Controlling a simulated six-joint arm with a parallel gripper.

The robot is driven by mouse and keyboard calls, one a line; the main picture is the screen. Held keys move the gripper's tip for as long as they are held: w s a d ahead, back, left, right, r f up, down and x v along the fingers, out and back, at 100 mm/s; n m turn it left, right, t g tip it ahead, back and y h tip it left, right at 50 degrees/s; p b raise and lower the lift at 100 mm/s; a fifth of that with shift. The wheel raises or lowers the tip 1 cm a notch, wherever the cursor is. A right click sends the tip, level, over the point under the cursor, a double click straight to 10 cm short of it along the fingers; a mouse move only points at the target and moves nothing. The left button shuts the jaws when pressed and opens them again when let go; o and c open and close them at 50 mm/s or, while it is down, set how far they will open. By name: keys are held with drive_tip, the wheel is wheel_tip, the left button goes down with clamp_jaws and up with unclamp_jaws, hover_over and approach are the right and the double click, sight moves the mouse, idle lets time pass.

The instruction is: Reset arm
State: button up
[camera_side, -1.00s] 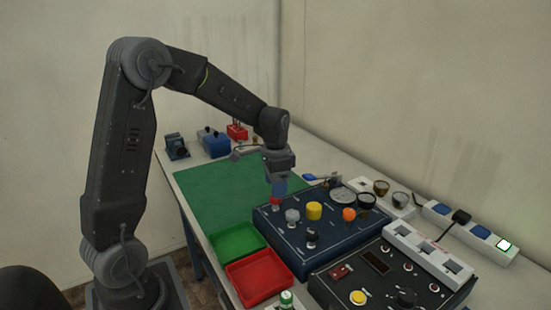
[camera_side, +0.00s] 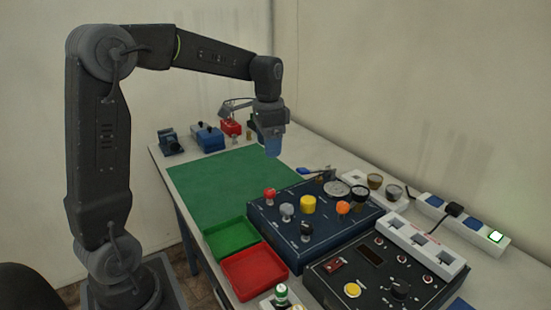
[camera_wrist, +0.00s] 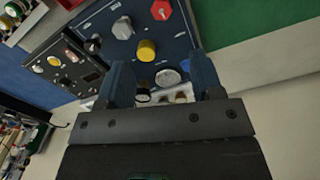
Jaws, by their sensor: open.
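The red knob also shows in the wrist view (camera_wrist: 161,10), clear of the fingers.
A dark box (camera_side: 375,282) with a yellow button and a power strip (camera_side: 470,228) stand right. Blue and red items stand at the back.

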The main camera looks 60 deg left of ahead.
drive_tip(key=s+d+r+n+t, duration=0.1)
drive_tip(key=s+d+n+t, duration=0.2)
drive_tip(key=s+d, duration=1.1)
drive_tip(key=s+t, duration=0.2)
drive_tip(key=s, duration=0.2)
drive_tip(key=shift+s+d+t, duration=0.15)
drive_tip(key=shift+d+t, duration=0.15)
drive_tip(key=shift+d, duration=0.05)
drive_tip(key=shift+r, duration=0.1)
drive_tip(key=shift+c, duration=0.2)
